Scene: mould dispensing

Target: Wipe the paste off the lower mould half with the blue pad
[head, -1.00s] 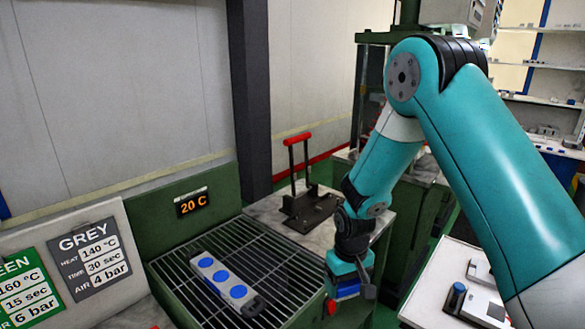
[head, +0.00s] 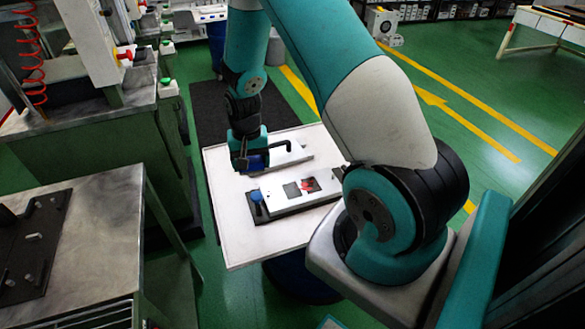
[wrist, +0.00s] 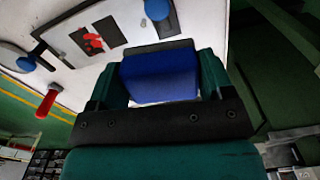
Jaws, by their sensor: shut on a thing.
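The lower mould half (head: 275,188) is a pale plate on a dark base on the white table, with two dark square recesses. Red paste (head: 309,185) lies on the right recess in the head view; it also shows in the wrist view (wrist: 93,43). My gripper (head: 251,168) is shut on the blue pad (wrist: 160,75), which sits between the fingers. The pad is behind and left of the mould half in the head view and appears apart from the paste. Its underside is hidden. A blue knob (head: 256,196) stands at the mould's left end.
The white table (head: 240,247) has bare room at its front left. Another pale plate (head: 290,150) lies behind the mould half. A grey bench with a dark fixture (head: 30,235) stands at left, and a green-sided machine bench (head: 90,150) behind it. A red handle (wrist: 47,103) shows in the wrist view.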

